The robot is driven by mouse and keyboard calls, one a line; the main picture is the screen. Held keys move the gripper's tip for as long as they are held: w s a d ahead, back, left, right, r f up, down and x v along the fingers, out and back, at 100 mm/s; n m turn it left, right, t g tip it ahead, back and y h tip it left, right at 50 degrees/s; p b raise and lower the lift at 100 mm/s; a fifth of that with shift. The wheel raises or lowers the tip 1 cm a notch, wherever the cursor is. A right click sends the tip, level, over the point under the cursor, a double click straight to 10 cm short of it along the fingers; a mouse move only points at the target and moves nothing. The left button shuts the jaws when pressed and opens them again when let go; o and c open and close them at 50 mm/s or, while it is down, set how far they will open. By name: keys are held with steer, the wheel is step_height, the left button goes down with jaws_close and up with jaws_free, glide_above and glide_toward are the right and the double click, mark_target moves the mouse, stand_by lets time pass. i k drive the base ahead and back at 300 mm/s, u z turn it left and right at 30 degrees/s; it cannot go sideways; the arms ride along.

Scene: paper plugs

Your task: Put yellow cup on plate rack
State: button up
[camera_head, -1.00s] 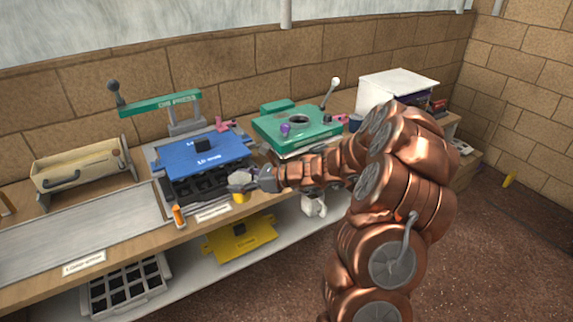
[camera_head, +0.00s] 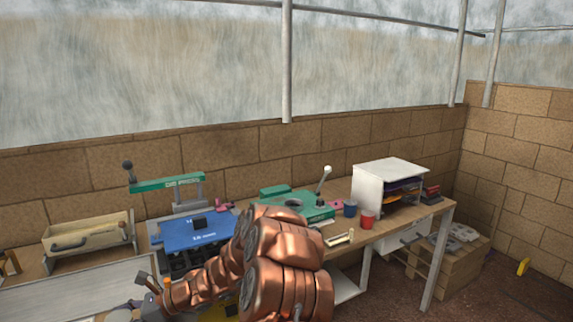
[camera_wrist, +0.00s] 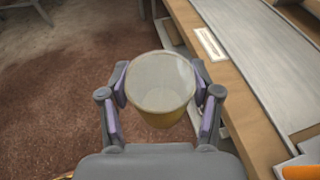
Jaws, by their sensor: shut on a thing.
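The yellow cup (camera_wrist: 160,118) is between the two fingers of my gripper (camera_wrist: 160,86) in the wrist view. The fingers are shut on its sides, and its pale open mouth faces the camera. It is held out over the brown floor beside the table edge. In the head view my gripper (camera_head: 135,307) is low at the left, near the table's front, and I cannot make out the cup there. A white open-fronted rack (camera_head: 368,192) with coloured plates or sheets inside stands at the table's right end; it may be the plate rack.
A red cup (camera_head: 367,220) and a blue cup (camera_head: 350,208) stand left of the white rack. A small cream frame (camera_head: 340,239) lies near the front edge. Green presses (camera_head: 300,203) and a blue plate (camera_head: 190,233) fill the middle. The white rack's top looks clear.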

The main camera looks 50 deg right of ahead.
mark_target(392, 167)
steer(key=u, duration=1.75)
steer(key=k, duration=1.9)
steer(key=z, duration=2.5)
